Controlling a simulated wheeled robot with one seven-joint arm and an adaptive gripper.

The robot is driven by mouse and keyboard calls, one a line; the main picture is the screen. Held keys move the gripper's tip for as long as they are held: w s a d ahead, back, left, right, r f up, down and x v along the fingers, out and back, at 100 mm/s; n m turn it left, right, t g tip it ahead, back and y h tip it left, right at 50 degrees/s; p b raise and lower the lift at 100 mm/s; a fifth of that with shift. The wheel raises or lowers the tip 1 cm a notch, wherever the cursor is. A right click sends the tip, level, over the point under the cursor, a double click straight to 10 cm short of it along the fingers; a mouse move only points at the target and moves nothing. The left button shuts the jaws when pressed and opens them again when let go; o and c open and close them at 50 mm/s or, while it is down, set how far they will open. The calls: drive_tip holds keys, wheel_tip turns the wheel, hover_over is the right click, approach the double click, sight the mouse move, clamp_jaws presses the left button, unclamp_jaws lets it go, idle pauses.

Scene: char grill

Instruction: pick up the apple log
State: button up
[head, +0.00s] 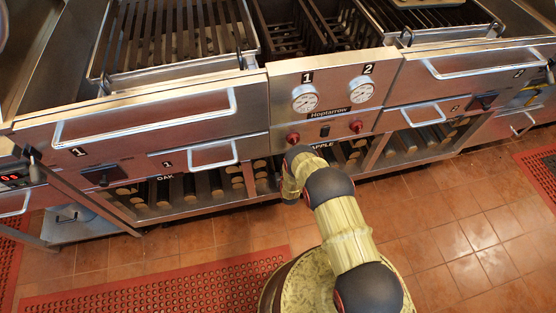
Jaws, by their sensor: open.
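The lower shelf bay marked APPLE (321,146) is under the grill's middle, partly hidden behind my arm. Logs (352,152) with pale round ends lie in it, dark and small in the picture. I cannot tell one apple log from another. My arm rises from my base at the bottom and reaches toward the front of this bay. Its far end bends down just left of the APPLE label. My gripper is hidden behind my own arm links, so its fingers do not show.
The OAK bay (165,192) to the left holds several logs. Another log bay (425,142) is to the right. Steel drawers with bar handles (145,118), gauges (305,97) and red knobs (293,138) sit above. Red mats (160,288) lie on the tiled floor (450,235), open at right.

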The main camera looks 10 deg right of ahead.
drive_tip(key=shift+r, duration=0.1)
drive_tip(key=c, duration=1.7)
